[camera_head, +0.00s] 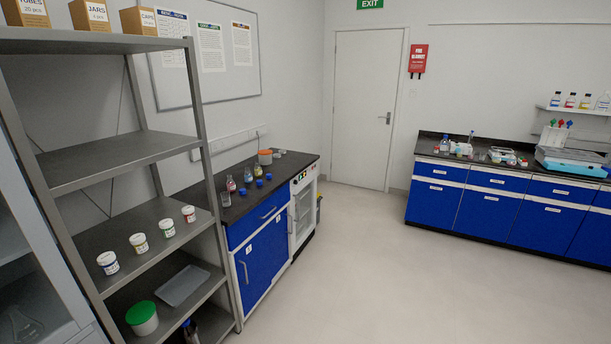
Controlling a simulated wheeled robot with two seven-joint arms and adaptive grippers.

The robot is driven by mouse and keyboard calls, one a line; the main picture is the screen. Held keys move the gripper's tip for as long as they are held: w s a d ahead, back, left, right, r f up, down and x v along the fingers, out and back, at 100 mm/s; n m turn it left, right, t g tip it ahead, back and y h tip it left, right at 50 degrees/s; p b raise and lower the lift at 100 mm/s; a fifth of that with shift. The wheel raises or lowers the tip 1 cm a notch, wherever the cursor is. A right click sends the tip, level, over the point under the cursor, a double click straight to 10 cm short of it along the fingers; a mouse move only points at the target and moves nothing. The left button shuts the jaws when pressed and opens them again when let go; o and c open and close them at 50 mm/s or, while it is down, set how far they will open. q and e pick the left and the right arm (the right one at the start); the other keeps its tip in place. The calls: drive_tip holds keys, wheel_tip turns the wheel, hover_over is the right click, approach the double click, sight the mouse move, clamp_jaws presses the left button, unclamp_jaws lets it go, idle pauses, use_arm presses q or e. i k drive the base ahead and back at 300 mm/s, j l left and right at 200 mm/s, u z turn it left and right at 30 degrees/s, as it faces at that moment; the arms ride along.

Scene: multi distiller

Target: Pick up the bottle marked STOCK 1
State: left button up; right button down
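No label reading STOCK 1 can be made out; the writing on the bottles is too small. Several small bottles stand on the dark bench at the left wall, among them a clear one with a yellowish content (248,174) and a reddish one (231,184). Several more bottles stand on the small wall shelf at the far right, such as a blue-labelled one (555,99) and a red-labelled one (570,100). A bottle (445,142) also stands on the right bench. Neither of my grippers is in view.
A grey metal rack (110,165) with white jars (139,243), a tray (183,286) and a green-lidded tub (142,317) stands close at left. A blue-fronted bench (262,263) is beyond it, another (480,205) at right. The pale floor (350,270) between is clear.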

sight(247, 174)
drive_tip(key=i+l+z, duration=0.1)
drive_tip(key=i+z, duration=0.65)
drive_tip(key=i, duration=0.8)
drive_tip(key=i+u, duration=0.25)
drive_tip(key=i, duration=0.15)
drive_tip(key=i+l+u, duration=0.15)
drive_tip(key=i+u, duration=0.15)
drive_tip(key=i+l+u, duration=0.15)
drive_tip(key=i+u, duration=0.15)
drive_tip(key=u, duration=0.15)
drive_tip(key=i+l+u, duration=0.2)
drive_tip(key=u, duration=0.2)
drive_tip(key=i+l+u, duration=0.25)
drive_tip(key=u, duration=0.2)
drive_tip(key=i+l+u, duration=0.15)
drive_tip(key=l+u, duration=0.25)
drive_tip(key=i+l+u, duration=0.15)
drive_tip(key=l+u, duration=0.15)
drive_tip(key=l, duration=0.2)
